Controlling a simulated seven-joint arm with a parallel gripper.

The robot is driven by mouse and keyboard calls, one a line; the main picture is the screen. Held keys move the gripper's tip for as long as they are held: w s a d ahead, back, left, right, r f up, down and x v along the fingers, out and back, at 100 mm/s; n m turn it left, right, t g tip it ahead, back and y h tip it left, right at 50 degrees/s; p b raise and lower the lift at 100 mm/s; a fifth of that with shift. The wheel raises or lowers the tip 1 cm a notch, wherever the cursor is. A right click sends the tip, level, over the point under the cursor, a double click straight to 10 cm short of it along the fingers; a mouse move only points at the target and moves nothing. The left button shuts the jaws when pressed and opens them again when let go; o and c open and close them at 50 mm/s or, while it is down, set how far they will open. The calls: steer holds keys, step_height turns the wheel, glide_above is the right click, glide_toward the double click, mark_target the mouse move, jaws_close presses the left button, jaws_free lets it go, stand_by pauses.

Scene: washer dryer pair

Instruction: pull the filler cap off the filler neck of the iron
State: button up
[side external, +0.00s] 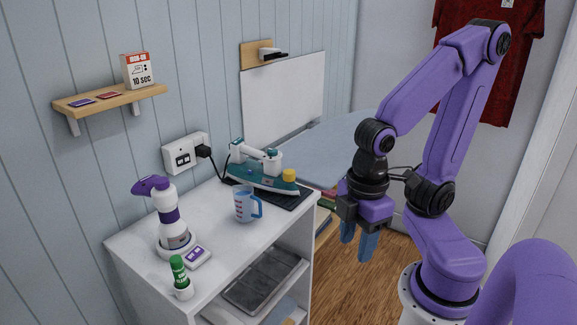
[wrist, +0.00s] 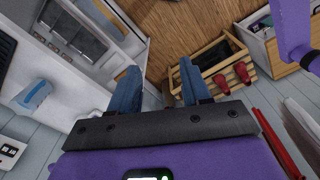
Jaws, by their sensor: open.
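The iron (side external: 255,179), teal and white, rests on a dark mat (side external: 287,200) at the back of the white cabinet top. A yellow filler cap (side external: 289,174) sits at its right end; the filler neck under it is hidden. My gripper (side external: 357,245) hangs to the right of the cabinet, pointing down, apart from the iron and cap. Its blue fingers are spread with nothing between them, as the wrist view (wrist: 157,82) also shows. I cannot make out the iron or cap in the wrist view.
A measuring cup (side external: 245,205) stands just in front of the iron. A purple-and-white device (side external: 168,220) and a green-topped tube (side external: 179,275) stand nearer the front. An ironing board (side external: 320,152) lies behind. In the wrist view, a wooden crate (wrist: 228,72) stands on the floor.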

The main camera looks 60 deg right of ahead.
steer(key=w+r+m+t, duration=0.1)
steer(key=w+r+m, duration=0.1)
steer(key=w+m, duration=0.5)
step_height(320, 180, up, 5)
steer(key=m+h, duration=0.4)
steer(key=m, duration=1.4)
glide_above(289, 172)
steer(key=s+a, duration=0.3)
steer(key=a, duration=0.3)
steer(key=shift+t, duration=0.4)
steer(key=x, duration=1.7)
steer(key=shift+d+f, duration=0.15)
steer(key=shift+d, duration=0.1)
steer(key=c, duration=0.8)
